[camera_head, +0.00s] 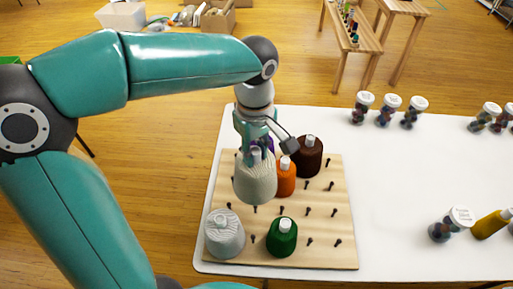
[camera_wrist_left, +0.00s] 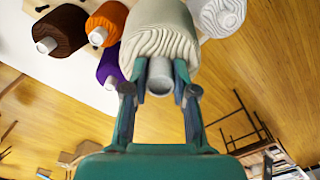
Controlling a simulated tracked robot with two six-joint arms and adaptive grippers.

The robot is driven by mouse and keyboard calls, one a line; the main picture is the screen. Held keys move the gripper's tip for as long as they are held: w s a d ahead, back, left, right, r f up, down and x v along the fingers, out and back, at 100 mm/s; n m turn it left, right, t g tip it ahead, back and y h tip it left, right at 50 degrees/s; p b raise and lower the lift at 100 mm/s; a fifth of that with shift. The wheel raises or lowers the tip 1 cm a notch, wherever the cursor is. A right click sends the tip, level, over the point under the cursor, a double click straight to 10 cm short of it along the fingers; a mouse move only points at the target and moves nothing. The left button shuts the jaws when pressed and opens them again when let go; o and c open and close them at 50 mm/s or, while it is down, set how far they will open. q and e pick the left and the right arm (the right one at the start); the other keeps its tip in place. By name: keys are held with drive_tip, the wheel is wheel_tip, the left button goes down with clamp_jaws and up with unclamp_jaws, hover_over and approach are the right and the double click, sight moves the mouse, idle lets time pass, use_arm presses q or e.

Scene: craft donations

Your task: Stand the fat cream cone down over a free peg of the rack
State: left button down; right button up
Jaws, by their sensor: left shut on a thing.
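The fat cream cone (camera_head: 256,180) hangs upright from my left gripper (camera_head: 256,150), over the left part of the wooden peg rack (camera_head: 335,255). In the left wrist view the gripper (camera_wrist_left: 160,88) is shut on the pale tube end of the cream cone (camera_wrist_left: 160,35). In the head view the cone hides the part of the rack behind it, and I cannot tell how high its base is above the board. Several bare dark pegs (camera_head: 309,211) stand at the right and front of the rack. My right gripper is not in view.
On the rack stand a pale grey cone (camera_head: 224,236), a green cone (camera_head: 282,239), an orange cone (camera_head: 286,182) and a brown cone (camera_head: 308,158). A purple cone (camera_wrist_left: 110,66) is close beside the held one. Jars (camera_head: 411,113) stand on the white table (camera_head: 400,180).

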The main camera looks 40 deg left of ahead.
sight(255, 161)
use_arm(q)
wheel_tip(255, 161, down, 9)
drive_tip(key=b, duration=0.6)
drive_tip(key=shift+b, duration=0.35)
drive_tip(key=shift+f+b, duration=2.15)
drive_tip(key=shift+f, duration=0.8)
drive_tip(key=c, duration=0.8)
unclamp_jaws()
drive_tip(key=shift+c, duration=0.2)
drive_tip(key=shift+s, duration=0.1)
wheel_tip(255, 161, up, 12)
drive_tip(key=shift+f, duration=0.1)
